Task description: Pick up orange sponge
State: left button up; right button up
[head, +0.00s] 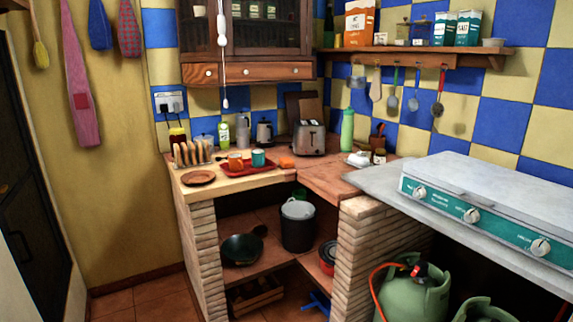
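A small flat orange block, which looks like the orange sponge (286,162), lies on the wooden corner counter (325,182). It is just right of a red tray (226,172) and left of the toaster (309,139). An orange mug (236,161) and a teal mug (258,158) stand on the tray. Neither of my grippers shows in the head view.
A wooden plate (198,177) and a toast rack (188,155) stand left of the tray. A green bottle (347,131) stands right of the toaster. A stove (490,205) sits on the right counter. The front middle of the corner counter is clear.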

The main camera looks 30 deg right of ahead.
aim_at(286, 163)
jog(key=i+l+u, duration=0.1)
jog(key=i+l, duration=0.9)
